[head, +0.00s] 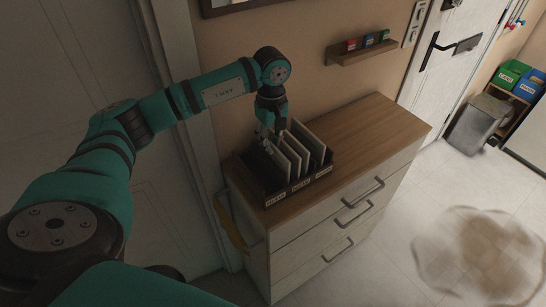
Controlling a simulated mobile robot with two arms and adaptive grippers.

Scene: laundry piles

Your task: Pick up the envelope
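Several flat, pale envelope-like pieces (299,149) stand upright in a dark sorter (272,196) on the wooden dresser. My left gripper (268,140) points down at the sorter's back left, at the top edges of the left pieces. Its fingertips are small and partly merge with the pieces, so I cannot tell whether they touch or hold one. My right gripper is not in view.
The dresser top (368,128) is clear to the right of the sorter. A wall shelf (358,54) with small coloured boxes hangs above it. A grey bin (477,124) stands by the door (450,60). A brown round rug or stain (480,255) lies on the floor.

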